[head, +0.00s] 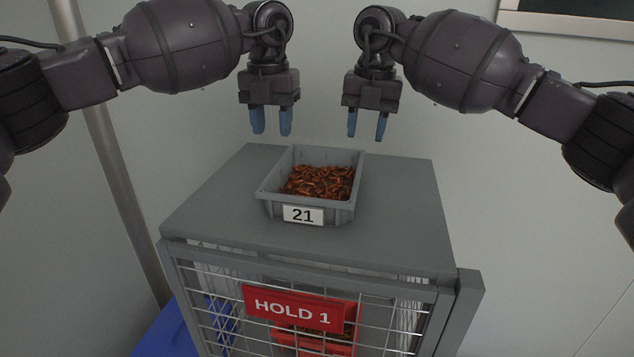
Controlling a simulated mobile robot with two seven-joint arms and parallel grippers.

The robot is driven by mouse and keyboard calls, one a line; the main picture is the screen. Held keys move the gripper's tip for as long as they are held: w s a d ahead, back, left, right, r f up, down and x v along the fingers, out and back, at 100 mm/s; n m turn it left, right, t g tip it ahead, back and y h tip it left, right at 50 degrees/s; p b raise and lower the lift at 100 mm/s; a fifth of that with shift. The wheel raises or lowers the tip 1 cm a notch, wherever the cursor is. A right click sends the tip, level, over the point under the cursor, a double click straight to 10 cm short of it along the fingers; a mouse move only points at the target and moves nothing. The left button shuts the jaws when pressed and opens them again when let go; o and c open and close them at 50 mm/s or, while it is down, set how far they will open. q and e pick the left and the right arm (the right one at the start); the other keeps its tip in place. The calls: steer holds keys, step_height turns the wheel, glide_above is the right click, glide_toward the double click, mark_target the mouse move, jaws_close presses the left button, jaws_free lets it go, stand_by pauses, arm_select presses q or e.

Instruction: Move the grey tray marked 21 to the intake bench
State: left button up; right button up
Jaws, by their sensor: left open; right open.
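The grey tray marked 21 (327,215) sits upright on top of a grey cabinet, filled with small copper-coloured parts (320,182). Its white label faces me. My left gripper (271,122) is open and empty, pointing down above and a little left of the tray. My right gripper (367,126) is open and empty, pointing down above and a little right of the tray. Neither gripper touches the tray. I cannot see the intake bench in this view.
The grey cabinet (221,212) has a mesh front with a red HOLD 1 sign (299,307). A red bin (310,343) shows behind the mesh. A pole (118,170) stands left, and something blue (165,334) is low left. The cabinet top around the tray is clear.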

mark_target(275, 168)
arm_select(q)
step_height(275, 168, down, 10)
steer(key=shift+r, duration=0.25)
arm_select(e)
steer(key=f, duration=0.9)
steer(key=shift+w+a+f, duration=0.1)
steer(key=shift+a+f, duration=0.15)
steer(key=shift+a, duration=0.1)
arm_select(q)
jaws_close()
arm_select(e)
jaws_close()
steer(key=shift+r, duration=0.15)
